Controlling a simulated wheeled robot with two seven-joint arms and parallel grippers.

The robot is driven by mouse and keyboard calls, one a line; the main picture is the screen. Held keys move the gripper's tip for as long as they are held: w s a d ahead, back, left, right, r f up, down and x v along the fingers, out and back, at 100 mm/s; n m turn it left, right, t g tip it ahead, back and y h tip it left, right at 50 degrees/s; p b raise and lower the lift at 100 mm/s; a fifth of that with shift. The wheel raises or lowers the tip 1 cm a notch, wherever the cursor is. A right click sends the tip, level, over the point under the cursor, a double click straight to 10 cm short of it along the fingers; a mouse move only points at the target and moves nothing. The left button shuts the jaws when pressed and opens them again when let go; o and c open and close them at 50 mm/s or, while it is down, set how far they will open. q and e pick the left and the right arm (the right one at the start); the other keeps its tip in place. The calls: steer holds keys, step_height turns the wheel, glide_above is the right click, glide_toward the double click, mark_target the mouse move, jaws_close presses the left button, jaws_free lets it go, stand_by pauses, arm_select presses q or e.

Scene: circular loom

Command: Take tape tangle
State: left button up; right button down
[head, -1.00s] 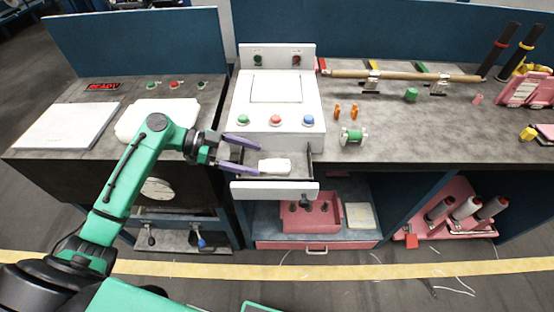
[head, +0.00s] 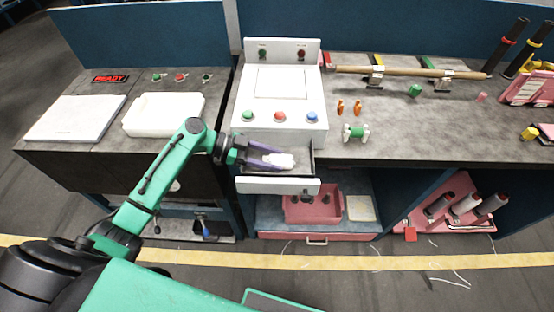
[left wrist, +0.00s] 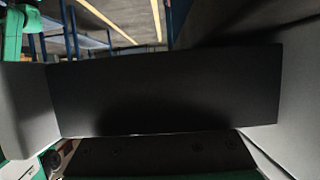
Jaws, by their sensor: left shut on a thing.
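A small white bundle, which looks like the tape tangle (head: 284,161), is in the open drawer (head: 277,187) under the white control box. My left gripper (head: 280,158) reaches into the drawer from the left. Its purple fingers are shut on the white bundle, one on its far side and one on its near side. The bundle's right end sticks out past the fingertips. The left wrist view is mostly filled by a dark flat panel (left wrist: 165,90), and the bundle cannot be made out there. My right gripper is not in view.
The white control box (head: 285,105) with coloured buttons stands right behind the drawer. A white tray (head: 163,115) lies on the left bench. A green spool (head: 356,132) and orange pieces stand on the right bench. A pink bin (head: 313,205) sits on the shelf below.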

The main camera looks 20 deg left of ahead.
mark_target(272, 159)
arm_select(q)
steer(key=shift+r, duration=0.15)
step_height(272, 159, up, 20)
steer(key=b, duration=0.3)
